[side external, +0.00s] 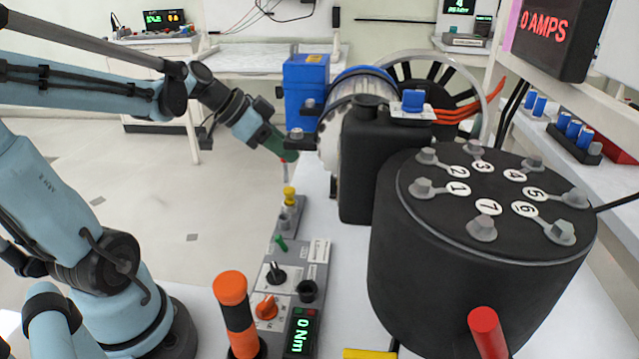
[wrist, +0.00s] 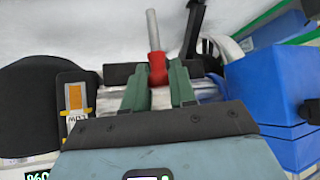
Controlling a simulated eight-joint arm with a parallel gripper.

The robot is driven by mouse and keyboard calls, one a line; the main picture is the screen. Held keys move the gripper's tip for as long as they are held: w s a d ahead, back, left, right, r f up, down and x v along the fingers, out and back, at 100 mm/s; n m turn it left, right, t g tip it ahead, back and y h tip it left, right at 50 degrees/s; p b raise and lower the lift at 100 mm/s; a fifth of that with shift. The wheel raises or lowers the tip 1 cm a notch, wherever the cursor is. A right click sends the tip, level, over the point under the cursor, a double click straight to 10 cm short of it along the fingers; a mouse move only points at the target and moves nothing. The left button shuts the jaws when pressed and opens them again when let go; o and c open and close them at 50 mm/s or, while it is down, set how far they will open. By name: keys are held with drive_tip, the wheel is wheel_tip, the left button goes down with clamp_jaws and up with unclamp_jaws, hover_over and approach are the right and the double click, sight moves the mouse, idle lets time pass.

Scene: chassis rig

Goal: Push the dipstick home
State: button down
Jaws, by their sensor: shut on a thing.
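My gripper (side external: 278,147) hangs beside the engine-like assembly in the side external view, above the left edge of the bench. In the wrist view its two green fingers (wrist: 158,85) are shut on a red piece (wrist: 158,68) with a grey rod (wrist: 152,30) reaching out past the fingertips. In the side external view a short red and pale piece (side external: 284,166) shows below the fingers. I cannot tell for sure that this is the dipstick. Below it, apart, a yellow-topped piece (side external: 289,193) stands on a grey fixture. No dipstick tube can be made out clearly.
A black tank (side external: 365,165) and a blue box (side external: 305,85) stand close to the gripper. A black drum with numbered bolts (side external: 430,260) fills the right foreground. A control panel (side external: 290,275) with knobs and an orange-black handle (side external: 236,310) lies in front. Floor to the left is open.

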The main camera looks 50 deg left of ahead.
drive_tip(key=w+d+r+n+y, duration=0.2)
drive_tip(key=d+r, duration=0.1)
drive_tip(key=r, duration=0.6)
drive_tip(key=w+d+r+n+y, duration=0.1)
drive_tip(key=d+r+n+y, duration=0.15)
drive_tip(key=r, duration=0.65)
drive_tip(key=d+r+m+g+h, duration=0.4)
drive_tip(key=d+r+m+h, duration=0.5)
drive_tip(key=d+m, duration=0.4)
drive_tip(key=shift+s+g, duration=0.3)
drive_tip(key=shift+s, duration=0.1)
drive_tip(key=shift+m+h, duration=0.25)
drive_tip(key=shift+f, duration=2.25)
drive_tip(key=shift+f, duration=1.45)
